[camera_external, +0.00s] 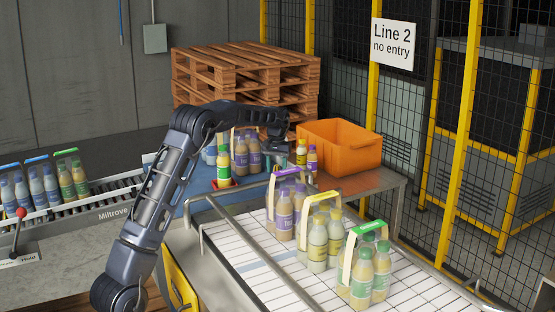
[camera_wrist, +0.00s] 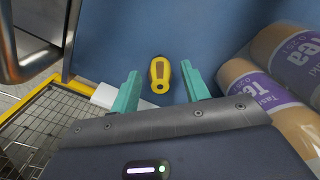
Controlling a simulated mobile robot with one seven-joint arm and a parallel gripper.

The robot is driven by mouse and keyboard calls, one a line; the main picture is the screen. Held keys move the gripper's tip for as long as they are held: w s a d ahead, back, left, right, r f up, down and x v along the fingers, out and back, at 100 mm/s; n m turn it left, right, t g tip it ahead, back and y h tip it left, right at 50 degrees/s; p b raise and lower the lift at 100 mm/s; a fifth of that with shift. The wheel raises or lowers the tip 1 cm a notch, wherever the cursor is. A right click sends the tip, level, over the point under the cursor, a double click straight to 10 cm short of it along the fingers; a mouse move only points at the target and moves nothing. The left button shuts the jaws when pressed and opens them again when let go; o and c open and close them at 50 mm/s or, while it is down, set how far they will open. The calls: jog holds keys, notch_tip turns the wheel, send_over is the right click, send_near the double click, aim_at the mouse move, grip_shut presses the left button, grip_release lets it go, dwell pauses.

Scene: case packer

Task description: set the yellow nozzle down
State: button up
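The yellow piece (camera_wrist: 159,73), which I take as the nozzle, has dark reddish panels and a small dark hole at its near end. In the wrist view it shows against the blue surface (camera_wrist: 135,30). My gripper (camera_wrist: 162,86) has its two teal fingers on either side of it, with a visible gap on both sides. The gripper is open and holds nothing that I can see.
Tea bottles (camera_wrist: 255,85) with purple labels are close on the right in the wrist view. A yellow-rimmed wire grid (camera_wrist: 35,125) and a metal rail (camera_wrist: 25,65) lie left. An orange crate (camera_external: 340,148) stands right of my gripper. Bottle packs (camera_external: 318,235) fill the front conveyor.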

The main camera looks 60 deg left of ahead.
notch_tip(320, 180, up, 12)
jog(key=s+d+r+m+t, duration=0.1)
jog(key=s+d+r, duration=0.2)
jog(key=s+d, duration=0.5)
jog(key=s+d+r+m+t, duration=0.1)
jog(key=s+d+r+m, duration=0.15)
jog(key=s+d, duration=0.6)
jog(key=s+d+r+m, duration=0.1)
jog(key=s+d+r, duration=0.4)
jog(key=d, duration=0.5)
jog(key=s+d+f+m+t, duration=0.1)
jog(key=s+d+f, duration=0.3)
jog(key=s, duration=0.5)
jog(key=s+d+f+m, duration=0.2)
jog(key=s+d+f, duration=0.3)
jog(key=s, duration=0.5)
jog(key=s+d+f+m+t, duration=0.1)
jog(key=s+d+f, duration=0.4)
jog(key=s, duration=0.4)
jog(key=shift+s+f+t, duration=0.3)
jog(key=shift+s+f, duration=0.1)
jog(key=shift+f, duration=0.1)
